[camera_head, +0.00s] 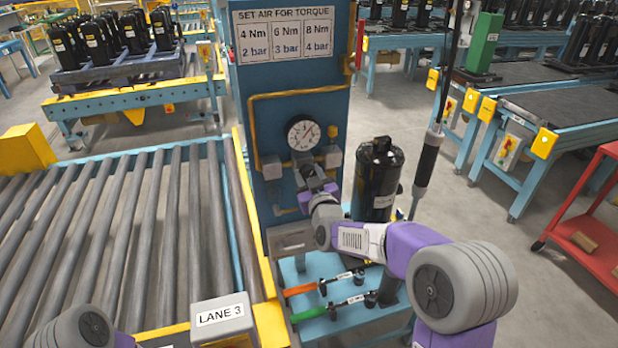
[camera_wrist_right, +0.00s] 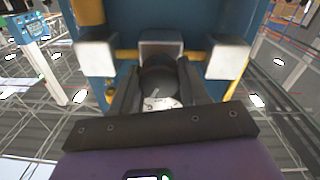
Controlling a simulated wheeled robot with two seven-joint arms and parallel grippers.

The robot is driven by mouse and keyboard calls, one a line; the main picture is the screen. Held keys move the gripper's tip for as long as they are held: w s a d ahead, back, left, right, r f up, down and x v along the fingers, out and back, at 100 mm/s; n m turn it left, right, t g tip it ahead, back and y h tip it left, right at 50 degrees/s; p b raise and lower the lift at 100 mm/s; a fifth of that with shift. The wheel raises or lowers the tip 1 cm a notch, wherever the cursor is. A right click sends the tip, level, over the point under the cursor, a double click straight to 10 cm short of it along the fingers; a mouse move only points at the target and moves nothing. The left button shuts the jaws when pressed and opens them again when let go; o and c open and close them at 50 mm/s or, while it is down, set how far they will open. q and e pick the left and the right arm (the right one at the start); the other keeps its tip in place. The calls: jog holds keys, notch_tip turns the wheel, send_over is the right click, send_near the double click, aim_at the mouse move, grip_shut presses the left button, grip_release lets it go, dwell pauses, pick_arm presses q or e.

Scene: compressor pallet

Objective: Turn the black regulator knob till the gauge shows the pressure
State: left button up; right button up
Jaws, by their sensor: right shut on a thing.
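The round white gauge (camera_head: 303,132) is on the blue panel (camera_head: 330,104). Its face is visible, but the reading is too small to make out. My right gripper (camera_head: 314,183) is just below the gauge and is shut on the black regulator knob. In the right wrist view the dark knob (camera_wrist_right: 157,78) sits between the two fingers of the right gripper (camera_wrist_right: 158,84), below a grey block.
A sign (camera_head: 287,35) pairs 4 Nm with 2 bar, 6 Nm with 3 bar and 8 Nm with 4 bar. A black compressor (camera_head: 377,172) stands right of the panel, close to my right arm. A roller conveyor (camera_head: 130,235) fills the left. A hanging tool (camera_head: 428,160) is at right.

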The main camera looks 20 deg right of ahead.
jog(key=n, duration=0.4)
jog(key=shift+n, duration=0.3)
dwell(0.3)
jog(key=o, duration=1)
jog(key=shift+o, duration=0.2)
jog(key=s, duration=0.7)
jog(key=shift+s, duration=0.3)
jog(key=shift+f, duration=0.15)
